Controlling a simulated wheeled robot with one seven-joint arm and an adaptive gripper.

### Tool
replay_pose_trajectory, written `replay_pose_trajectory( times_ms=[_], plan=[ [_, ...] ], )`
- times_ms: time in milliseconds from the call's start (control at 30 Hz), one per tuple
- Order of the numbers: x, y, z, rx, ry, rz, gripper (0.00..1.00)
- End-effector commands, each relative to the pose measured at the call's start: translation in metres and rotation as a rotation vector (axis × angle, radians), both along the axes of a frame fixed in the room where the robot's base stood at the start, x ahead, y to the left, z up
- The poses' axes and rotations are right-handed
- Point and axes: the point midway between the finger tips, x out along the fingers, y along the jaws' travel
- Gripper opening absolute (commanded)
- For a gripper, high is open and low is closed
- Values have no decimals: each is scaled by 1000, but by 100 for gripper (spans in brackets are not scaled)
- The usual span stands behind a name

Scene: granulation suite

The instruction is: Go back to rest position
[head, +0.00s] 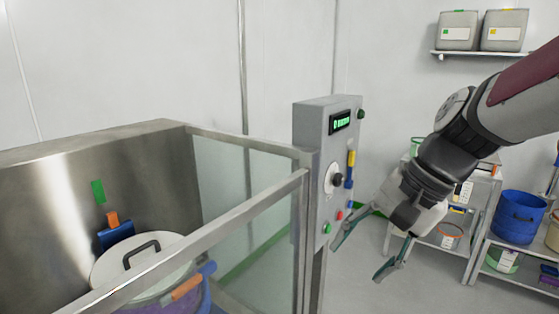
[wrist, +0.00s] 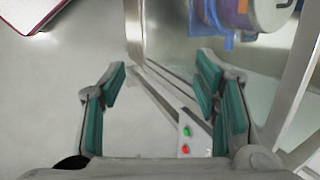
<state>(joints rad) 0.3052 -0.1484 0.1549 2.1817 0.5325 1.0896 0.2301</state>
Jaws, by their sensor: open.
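My gripper (head: 366,258) is open and empty in the head view. It hangs in the air just right of the grey control panel (head: 313,150), with its green-padded fingers pointing down. In the wrist view my gripper (wrist: 163,95) shows both fingers spread apart with nothing between them. The panel's green button (wrist: 186,131) and red button (wrist: 185,149) show between and below the fingers there. I cannot tell the exact gap between the fingers and the panel.
A steel booth with a glass side (head: 230,190) holds a white-lidded container (head: 140,262) at left. Metal shelves with a blue bucket (head: 518,216) stand at right. A wall shelf (head: 480,54) carries two grey canisters. Open floor (head: 400,285) lies below my gripper.

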Motion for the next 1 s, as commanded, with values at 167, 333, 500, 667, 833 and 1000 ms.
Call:
replay_pose_trajectory(
  times_ms=[167,333,500,667,833,1000],
  plan=[
    [-63,-13,8,-216,-123,188,56],
    [-112,-34,8,-395,-230,355,56],
    [-140,-52,5,-518,-310,472,56],
    [-151,-59,3,-567,-341,523,56],
    [-151,-60,3,-575,-345,529,56],
    [-151,-60,3,-573,-344,528,56]
  ],
)
